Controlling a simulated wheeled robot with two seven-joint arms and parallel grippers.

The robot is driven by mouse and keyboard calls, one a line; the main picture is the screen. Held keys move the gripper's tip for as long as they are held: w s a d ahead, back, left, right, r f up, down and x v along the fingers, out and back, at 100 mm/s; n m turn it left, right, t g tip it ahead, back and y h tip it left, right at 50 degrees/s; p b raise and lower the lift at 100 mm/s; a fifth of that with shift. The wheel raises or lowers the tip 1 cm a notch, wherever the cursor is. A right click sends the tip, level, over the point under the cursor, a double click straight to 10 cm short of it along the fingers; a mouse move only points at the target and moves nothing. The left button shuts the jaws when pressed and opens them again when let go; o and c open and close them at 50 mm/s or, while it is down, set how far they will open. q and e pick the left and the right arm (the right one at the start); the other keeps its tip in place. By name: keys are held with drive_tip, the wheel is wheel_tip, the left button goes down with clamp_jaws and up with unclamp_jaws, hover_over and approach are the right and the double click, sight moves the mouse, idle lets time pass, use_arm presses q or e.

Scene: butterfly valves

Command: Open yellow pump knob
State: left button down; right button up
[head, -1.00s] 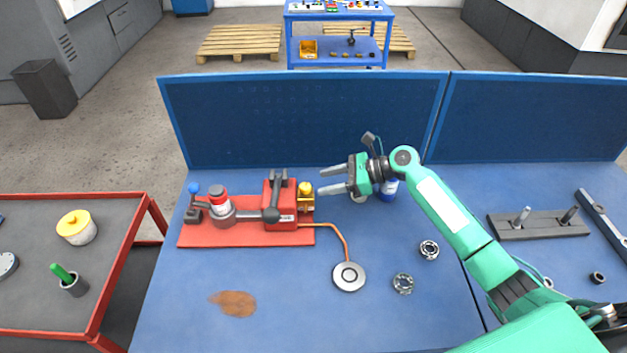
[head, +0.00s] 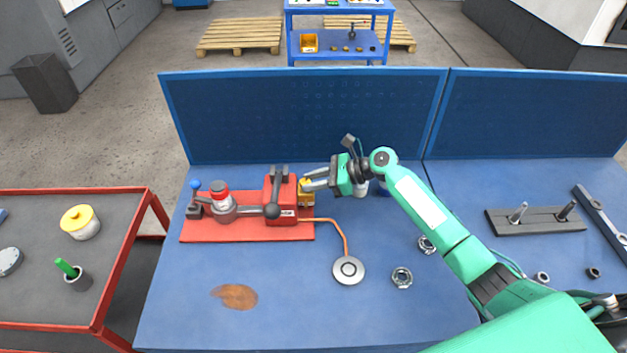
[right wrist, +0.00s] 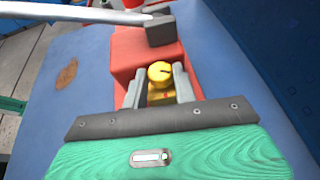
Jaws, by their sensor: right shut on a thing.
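The yellow knob (head: 306,184) is at the right end of the red pump (head: 281,200). In the right wrist view the knob (right wrist: 160,73) is round with a dark mark on top and sits between the two fingers. My right gripper (head: 309,182) reaches it from the right, with its fingers around the knob, and is shut on it. The right gripper's fingers (right wrist: 160,88) also show in the wrist view, one on each side of the knob. The pump's dark lever with a ball end (head: 271,211) lies on its front side. My left gripper is not in view.
The red base plate (head: 245,232) also carries a red and white cylinder (head: 220,196) and a blue-tipped lever (head: 195,186). An orange hose runs to a round metal disc (head: 348,270). Bearings lie to the right. A blue panel (head: 305,118) stands behind.

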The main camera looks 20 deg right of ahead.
drive_tip(key=shift+w+d+n+g+y+b, duration=0.15)
drive_tip(key=shift+n+g+y+b, duration=0.2)
drive_tip(key=shift+n+g, duration=0.3)
drive_tip(key=shift+w+a+n+g+y+b, duration=0.1)
drive_tip(key=shift+w+n+g+y+b, duration=0.05)
drive_tip(key=shift+n+g+b, duration=0.4)
drive_tip(key=shift+w+n+g+b, duration=0.15)
drive_tip(key=shift+n+g+b, duration=0.25)
drive_tip(key=shift+n+g, duration=0.55)
drive_tip(key=shift+w+n+g+b, duration=0.1)
drive_tip(key=shift+n+g+b, duration=0.3)
drive_tip(key=shift+n+g, duration=0.55)
drive_tip(key=shift+g, duration=0.3)
drive_tip(key=o, duration=1)
drive_tip(key=shift+d, duration=0.1)
drive_tip(key=shift+b+v, duration=2.05)
drive_tip(key=shift+v, duration=4.85)
